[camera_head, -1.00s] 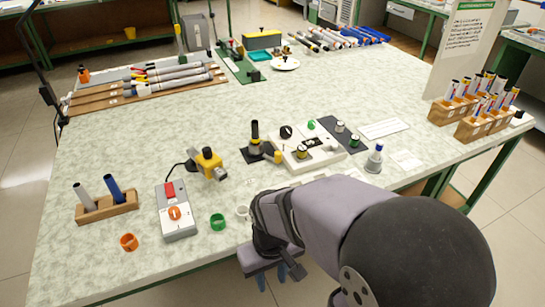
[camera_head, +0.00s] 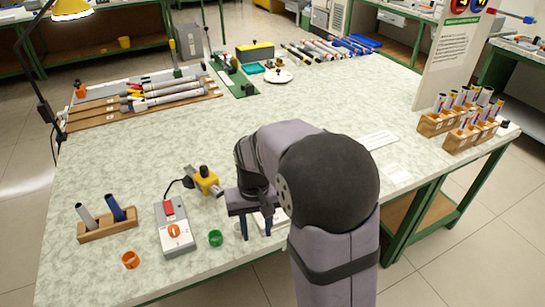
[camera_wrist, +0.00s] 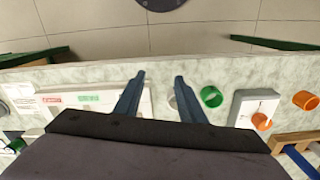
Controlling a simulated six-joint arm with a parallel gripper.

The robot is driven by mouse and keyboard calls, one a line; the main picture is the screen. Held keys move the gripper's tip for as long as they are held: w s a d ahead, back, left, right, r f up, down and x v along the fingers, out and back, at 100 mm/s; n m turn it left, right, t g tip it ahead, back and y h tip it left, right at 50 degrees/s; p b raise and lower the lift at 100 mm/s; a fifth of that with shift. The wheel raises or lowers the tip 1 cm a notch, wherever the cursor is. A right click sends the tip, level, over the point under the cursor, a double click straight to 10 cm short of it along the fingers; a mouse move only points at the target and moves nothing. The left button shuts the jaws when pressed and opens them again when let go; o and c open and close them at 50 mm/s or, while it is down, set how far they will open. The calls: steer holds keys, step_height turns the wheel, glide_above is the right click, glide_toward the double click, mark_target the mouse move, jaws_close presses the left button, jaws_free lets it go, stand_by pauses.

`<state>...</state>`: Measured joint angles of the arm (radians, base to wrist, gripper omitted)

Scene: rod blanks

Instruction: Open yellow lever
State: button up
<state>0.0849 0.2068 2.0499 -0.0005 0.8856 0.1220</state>
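My gripper (camera_head: 256,228) points down over the table's front edge, its two fingers apart with nothing visible between them. In the wrist view the open fingers (camera_wrist: 160,76) reach above the edge of a white panel box (camera_wrist: 85,103) with red and green labels. My arm hides most of that box in the head view. No yellow lever shows clearly now; the part of the box where a small yellow piece showed earlier is hidden behind my arm. A yellow-headed device (camera_head: 205,180) stands left of my gripper, apart from it.
A grey control box (camera_head: 174,228) with an orange knob, a green ring (camera_head: 215,238) and an orange ring (camera_head: 131,260) lie left of my gripper. A wooden holder (camera_head: 108,229) carries two tubes. Tube racks (camera_head: 470,138) stand at right. The table's middle left is clear.

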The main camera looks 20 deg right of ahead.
steer(key=w+d+r+m+p, duration=0.2)
steer(key=w+d+p, duration=0.1)
steer(key=w, duration=0.3)
steer(key=w+d+r+m+p, duration=0.1)
steer(key=w+d+r+p, duration=0.2)
steer(key=w, duration=0.4)
steer(key=w+d+r+m+p, duration=0.2)
steer(key=w+d+p, duration=0.3)
steer(key=w+d, duration=0.1)
steer(key=shift+w+d+r+m, duration=0.3)
steer(key=shift+w+d, duration=0.1)
steer(key=shift+d, duration=0.2)
steer(key=shift+w+d, duration=0.15)
steer(key=shift+d, duration=0.1)
steer(key=shift+w+d+f, duration=0.1)
steer(key=shift+w+d, duration=0.05)
steer(key=shift+d, duration=0.1)
steer(key=shift+f, duration=0.1)
steer(key=shift+f+p, duration=1.25)
steer(key=shift+f, duration=2.3)
jaws_close()
